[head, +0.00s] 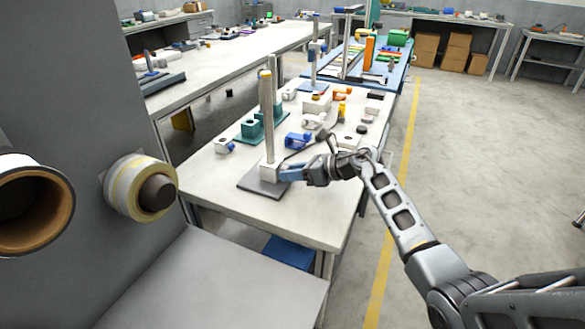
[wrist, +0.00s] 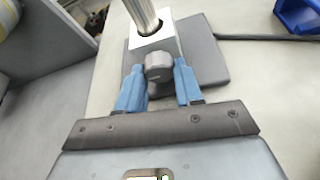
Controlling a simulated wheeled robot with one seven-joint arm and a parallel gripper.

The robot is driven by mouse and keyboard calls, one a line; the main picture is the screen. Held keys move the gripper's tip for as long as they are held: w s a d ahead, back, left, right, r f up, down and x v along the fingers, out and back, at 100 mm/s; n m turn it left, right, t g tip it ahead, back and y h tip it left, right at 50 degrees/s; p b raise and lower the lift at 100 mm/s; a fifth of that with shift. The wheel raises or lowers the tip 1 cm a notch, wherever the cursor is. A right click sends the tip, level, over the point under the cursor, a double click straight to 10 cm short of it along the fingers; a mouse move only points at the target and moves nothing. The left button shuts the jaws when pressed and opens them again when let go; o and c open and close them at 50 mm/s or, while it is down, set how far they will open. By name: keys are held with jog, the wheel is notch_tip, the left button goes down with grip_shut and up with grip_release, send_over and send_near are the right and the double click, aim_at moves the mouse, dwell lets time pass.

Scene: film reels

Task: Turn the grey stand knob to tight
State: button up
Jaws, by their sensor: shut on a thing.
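The grey stand knob (wrist: 158,66) is in the wrist view, on the near face of the light block (wrist: 165,42) that clamps a metal post (wrist: 142,14). My gripper (wrist: 160,76) has its two blue fingers on either side of the knob, shut on it. In the head view the stand's post (head: 266,115) rises from a dark grey base plate (head: 258,188) at the table's near end. My gripper (head: 288,173) reaches the stand from the right, low on the post. The knob is hidden there by the fingers, and its markings cannot be read.
The white table (head: 325,222) carries teal blocks (head: 250,129), a blue bin (head: 295,140) and several small parts behind the stand. A grey cabinet with a tape roll (head: 128,188) stands at left. The floor at right is free.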

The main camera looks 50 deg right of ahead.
jog(key=shift+d+m+y, duration=0.1)
jog(key=shift+m+y, duration=0.2)
jog(key=shift+m, duration=0.3)
jog(key=shift+p, duration=0.3)
jog(key=o, duration=1)
jog(key=shift+o, duration=0.2)
jog(key=v, duration=0.7)
jog(key=shift+s+d+r, duration=0.15)
jog(key=shift+s+d, duration=0.1)
